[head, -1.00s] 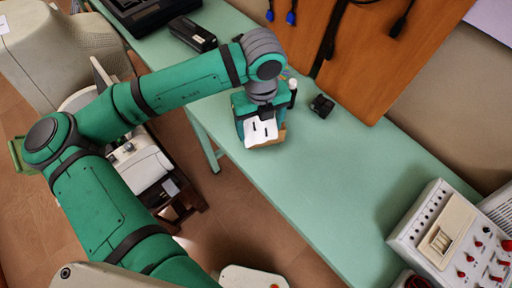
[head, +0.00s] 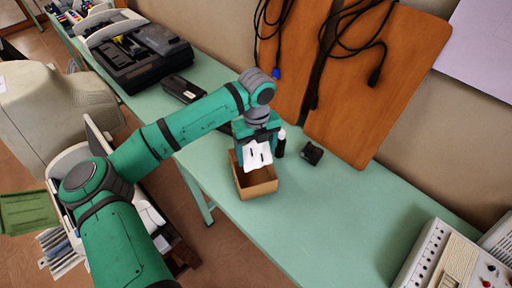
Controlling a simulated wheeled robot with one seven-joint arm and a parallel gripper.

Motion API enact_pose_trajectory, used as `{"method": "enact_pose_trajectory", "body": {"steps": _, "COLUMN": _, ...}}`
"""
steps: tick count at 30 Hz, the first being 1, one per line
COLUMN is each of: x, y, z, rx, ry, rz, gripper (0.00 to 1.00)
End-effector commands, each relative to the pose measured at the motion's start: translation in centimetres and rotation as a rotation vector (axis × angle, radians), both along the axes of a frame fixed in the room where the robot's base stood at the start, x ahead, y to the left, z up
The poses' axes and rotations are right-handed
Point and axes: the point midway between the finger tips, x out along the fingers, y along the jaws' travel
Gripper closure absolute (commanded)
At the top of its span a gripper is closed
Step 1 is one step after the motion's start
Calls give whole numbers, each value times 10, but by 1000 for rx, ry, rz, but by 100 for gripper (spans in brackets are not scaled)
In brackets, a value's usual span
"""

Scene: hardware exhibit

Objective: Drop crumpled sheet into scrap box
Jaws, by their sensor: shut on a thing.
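My gripper (head: 258,143) is shut on a crumpled white sheet (head: 257,157) with dark marks. The sheet hangs below the fingers, over the back part of an open brown cardboard box (head: 258,189). The box stands near the front edge of the green table. The sheet covers part of the box's back rim. I cannot tell whether its lower end is inside the box.
A dark bottle with a white cap (head: 281,144) stands close behind the box. A small black block (head: 312,153) lies to the right. A black device (head: 182,89) is at the left.

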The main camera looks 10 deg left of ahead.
Motion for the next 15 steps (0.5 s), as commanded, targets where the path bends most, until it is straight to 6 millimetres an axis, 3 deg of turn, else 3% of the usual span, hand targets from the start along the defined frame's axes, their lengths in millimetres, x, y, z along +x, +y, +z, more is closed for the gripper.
{"method": "enact_pose_trajectory", "body": {"steps": 6, "x": 0, "y": 0, "z": -15, "rx": 0, "ry": 0, "rz": 1, "gripper": 50}}
{"method": "enact_pose_trajectory", "body": {"steps": 15, "x": 0, "y": 0, "z": -17, "rx": 0, "ry": 0, "rz": 1, "gripper": 50}}
